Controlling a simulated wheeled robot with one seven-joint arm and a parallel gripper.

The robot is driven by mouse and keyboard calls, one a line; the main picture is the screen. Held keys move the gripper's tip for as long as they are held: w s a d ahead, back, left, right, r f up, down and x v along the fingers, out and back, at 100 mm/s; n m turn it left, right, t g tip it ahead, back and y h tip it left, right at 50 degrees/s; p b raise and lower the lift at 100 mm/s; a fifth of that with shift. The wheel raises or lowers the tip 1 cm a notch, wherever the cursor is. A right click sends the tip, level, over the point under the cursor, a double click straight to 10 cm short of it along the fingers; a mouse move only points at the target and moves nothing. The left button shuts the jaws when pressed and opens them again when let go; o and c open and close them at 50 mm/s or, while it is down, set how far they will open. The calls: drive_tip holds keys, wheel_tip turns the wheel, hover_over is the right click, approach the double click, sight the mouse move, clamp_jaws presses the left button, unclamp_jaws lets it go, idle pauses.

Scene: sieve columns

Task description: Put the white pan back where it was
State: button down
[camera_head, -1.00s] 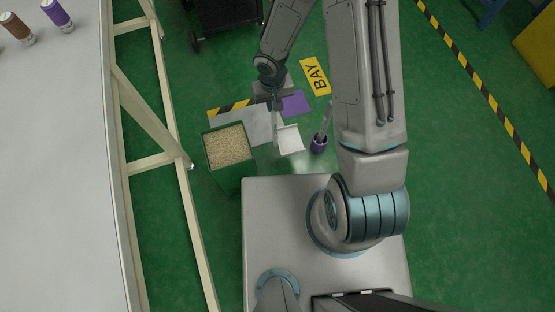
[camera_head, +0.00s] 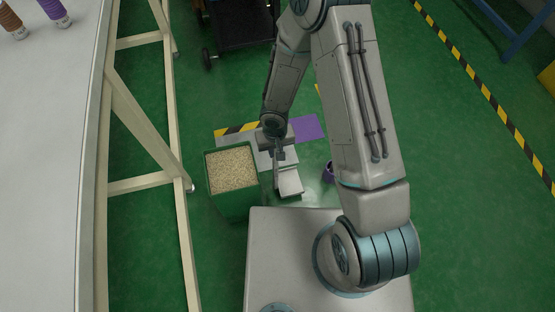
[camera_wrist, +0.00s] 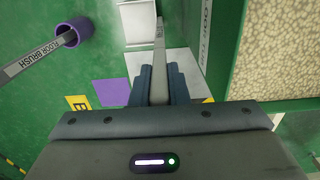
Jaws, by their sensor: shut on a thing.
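The white pan (camera_head: 290,184) hangs from my gripper (camera_head: 278,156) in the head view, right of the green bin and beyond my base. In the wrist view my gripper (camera_wrist: 158,82) is shut on the pan's long grey handle (camera_wrist: 159,55). The white pan (camera_wrist: 138,22) shows at the top there, partly cut off by the frame edge. A light grey floor patch (camera_head: 236,139) lies behind, partly hidden by the arm; it also shows in the wrist view (camera_wrist: 183,64). I cannot tell whether the pan touches the floor.
The green bin (camera_head: 237,204), full of pale grains, stands close left of the pan. A purple pot (camera_head: 328,173) with a floor brush stands right, partly hidden by my arm. A purple floor patch (camera_head: 310,128) lies behind. A table (camera_head: 60,170) runs along the left.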

drive_tip(key=shift+f+b, duration=0.85)
drive_tip(key=shift+f, duration=1.15)
drive_tip(key=c, duration=1.4)
unclamp_jaws()
